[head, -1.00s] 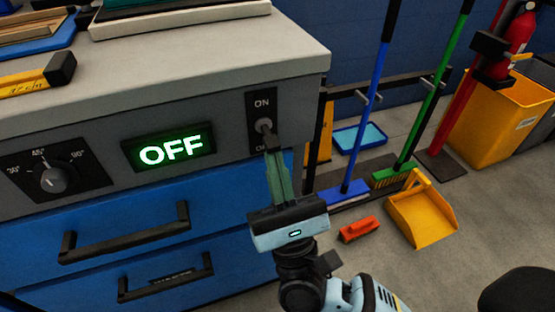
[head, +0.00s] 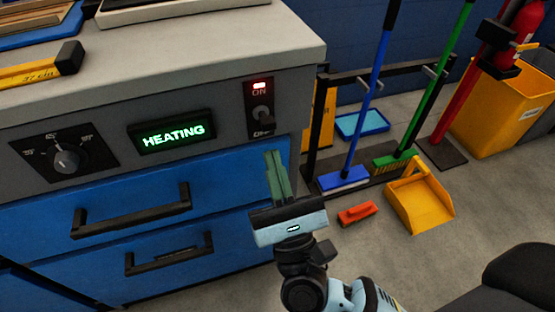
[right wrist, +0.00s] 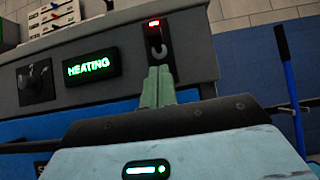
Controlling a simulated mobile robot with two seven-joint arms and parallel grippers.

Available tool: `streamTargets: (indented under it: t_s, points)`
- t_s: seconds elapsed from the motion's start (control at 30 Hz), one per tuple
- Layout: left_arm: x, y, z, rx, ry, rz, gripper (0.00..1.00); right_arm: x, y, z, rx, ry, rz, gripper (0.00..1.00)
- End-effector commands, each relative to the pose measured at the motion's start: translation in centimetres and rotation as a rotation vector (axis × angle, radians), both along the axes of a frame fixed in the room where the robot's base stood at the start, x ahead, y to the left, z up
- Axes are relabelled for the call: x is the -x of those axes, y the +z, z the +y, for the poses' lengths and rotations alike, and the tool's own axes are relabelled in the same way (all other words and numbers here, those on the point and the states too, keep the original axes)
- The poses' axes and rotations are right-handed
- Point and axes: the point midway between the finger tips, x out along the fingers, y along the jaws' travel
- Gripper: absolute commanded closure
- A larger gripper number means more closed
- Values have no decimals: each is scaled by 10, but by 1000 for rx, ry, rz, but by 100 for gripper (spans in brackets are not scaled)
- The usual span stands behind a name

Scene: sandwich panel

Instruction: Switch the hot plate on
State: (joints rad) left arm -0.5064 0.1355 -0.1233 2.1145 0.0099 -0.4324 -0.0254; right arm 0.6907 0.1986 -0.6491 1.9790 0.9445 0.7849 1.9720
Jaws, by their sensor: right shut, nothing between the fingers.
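The hot plate's toggle switch (head: 263,115) sits on a black plate at the right of the grey front panel. Its lever points up, toward ON, and a red lamp (head: 259,86) above it is lit. The display (head: 172,131) glows green and reads HEATING; it also shows in the right wrist view (right wrist: 91,67). A dial (head: 66,159) is at the left of the panel. My right gripper (head: 275,153) is shut and empty, just below the switch and apart from it. In the right wrist view its fingers (right wrist: 157,72) partly overlap the switch plate. My left gripper is not in view.
Blue drawers with black handles (head: 133,210) lie below the panel. A yellow level (head: 42,70) rests on the worktop. To the right stand brooms (head: 361,110), a yellow dustpan (head: 420,205), an orange brush (head: 357,214) and a yellow bin (head: 495,110). Some floor between is clear.

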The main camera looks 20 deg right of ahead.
Motion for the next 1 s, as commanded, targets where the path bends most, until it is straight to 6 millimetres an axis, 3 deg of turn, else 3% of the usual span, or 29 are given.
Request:
streamTargets:
  t_s: [0.07, 0.3, 0.5, 0.7, 1.0]
  points:
    - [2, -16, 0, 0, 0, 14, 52, -1, -17, 3, -1, -2, 4, 100]
    - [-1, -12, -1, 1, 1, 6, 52, 44, -39, 5, 1, -1, 4, 100]
    - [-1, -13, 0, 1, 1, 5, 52, 70, -56, 6, 1, -1, 2, 100]
    - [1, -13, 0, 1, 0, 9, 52, 83, -63, 6, 1, -1, 1, 100]
    - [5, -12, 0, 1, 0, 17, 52, 84, -64, 6, 0, -1, 0, 100]
